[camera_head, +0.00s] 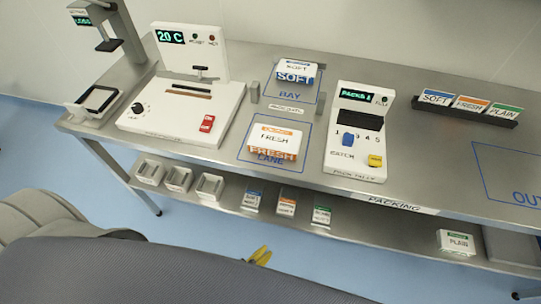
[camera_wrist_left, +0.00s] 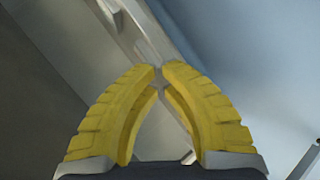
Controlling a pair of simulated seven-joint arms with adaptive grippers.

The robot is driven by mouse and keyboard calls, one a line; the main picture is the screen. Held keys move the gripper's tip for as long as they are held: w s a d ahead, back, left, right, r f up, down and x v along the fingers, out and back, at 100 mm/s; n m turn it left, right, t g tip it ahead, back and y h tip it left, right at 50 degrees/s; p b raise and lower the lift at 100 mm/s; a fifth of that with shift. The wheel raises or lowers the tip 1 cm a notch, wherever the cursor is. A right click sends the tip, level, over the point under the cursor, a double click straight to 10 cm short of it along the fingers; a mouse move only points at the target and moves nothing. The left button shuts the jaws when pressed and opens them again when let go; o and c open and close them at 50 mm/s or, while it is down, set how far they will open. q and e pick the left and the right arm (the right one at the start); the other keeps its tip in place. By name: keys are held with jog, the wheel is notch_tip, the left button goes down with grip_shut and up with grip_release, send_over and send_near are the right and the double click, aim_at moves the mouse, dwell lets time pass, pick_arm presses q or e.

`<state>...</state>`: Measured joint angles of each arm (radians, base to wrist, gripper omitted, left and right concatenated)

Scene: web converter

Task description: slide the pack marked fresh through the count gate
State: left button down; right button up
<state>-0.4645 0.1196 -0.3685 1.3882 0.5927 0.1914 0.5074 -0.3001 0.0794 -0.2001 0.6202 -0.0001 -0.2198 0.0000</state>
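The pack marked FRESH (camera_head: 275,139), white with an orange band, sits in the blue-outlined lane (camera_head: 245,157) on the steel bench. Just behind it is a small labelled strip (camera_head: 287,109) with a short grey post (camera_head: 254,92) at its left, apparently the count gate; its right side is unclear. A SOFT pack (camera_head: 296,72) sits in the bay beyond. My left gripper (camera_head: 260,256) shows only its yellow fingertips, low in front of the bench and away from the packs. In the left wrist view its fingers (camera_wrist_left: 159,70) come together at the tips with nothing between them. My right gripper is out of view.
A white sealing machine (camera_head: 180,110) stands left of the lane, and the pack tally box (camera_head: 357,130) stands right. A rack of SOFT, FRESH and PLAIN cards (camera_head: 467,108) is at the right back. The lower shelf holds bins (camera_head: 180,180) and a PLAIN pack (camera_head: 457,241).

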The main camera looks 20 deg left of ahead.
aim_at(272, 152)
pick_arm(q)
jog(key=w+d+r+n+t+y, duration=0.1)
jog(key=w+r+n+t, duration=0.15)
jog(key=r+n, duration=0.65)
jog(key=w+d+r+n+t, duration=0.1)
jog(key=w+r+n+t, duration=0.15)
jog(key=r, duration=1.15)
jog(key=s+a+r+n+t+y, duration=0.1)
jog(key=a+r+n+y, duration=0.1)
jog(key=r+n, duration=0.65)
jog(key=s+a+r+n+t+y, duration=0.1)
jog(key=a+r+n+y, duration=0.1)
jog(key=r+n, duration=0.65)
jog(key=w, duration=0.4)
jog(key=w+m, duration=0.1)
jog(key=w, duration=0.4)
jog(key=w+r+m, duration=0.1)
jog(key=w, duration=0.3)
jog(key=shift+w+a+r, duration=0.1)
jog(key=shift+w+a, duration=0.05)
jog(key=shift+a, duration=0.25)
